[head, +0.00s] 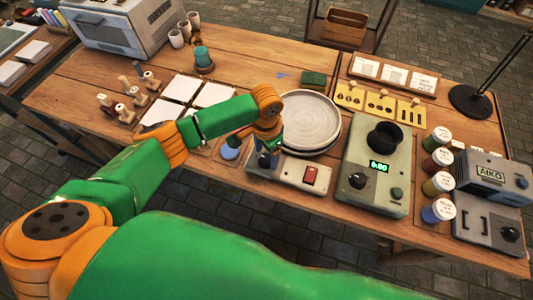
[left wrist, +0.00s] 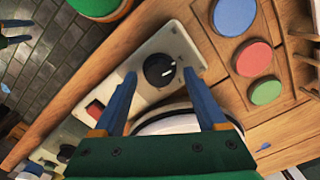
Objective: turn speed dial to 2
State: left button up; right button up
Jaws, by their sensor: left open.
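The speed dial (left wrist: 160,70) is a round black knob with a white mark, on the pale front panel of the turntable base (head: 288,172). In the head view my left gripper mostly hides the dial. My left gripper (head: 268,148) is open above the panel, pointing down. In the left wrist view its two blue fingers (left wrist: 162,80) stand on either side of the dial, with gaps visible; I cannot tell whether they are down at its height. A red switch (head: 310,175) sits right of the dial. My right gripper is not in view.
A pale round plate (head: 310,118) lies on the turntable behind the panel. A grey-green device (head: 380,195) with a green display and its own black knob stands to the right. Paint jars (head: 438,184) line up beyond it. Coloured discs (left wrist: 253,59) lie close beside the panel.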

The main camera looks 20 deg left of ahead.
pick_arm(q)
jog(key=shift+f, duration=0.4)
grip_shut()
jog(key=shift+r, duration=0.1)
jog(key=shift+r+m+p, duration=0.1)
jog(key=shift+m+p, duration=0.75)
jog(key=shift+m, duration=0.35)
jog(key=m+p, duration=0.1)
jog(key=m, duration=0.1)
jog(key=shift+d+m, duration=0.1)
jog(key=shift+m, duration=0.2)
jog(key=m+p, duration=0.1)
jog(key=m, duration=0.2)
jog(key=shift+m, duration=1.8)
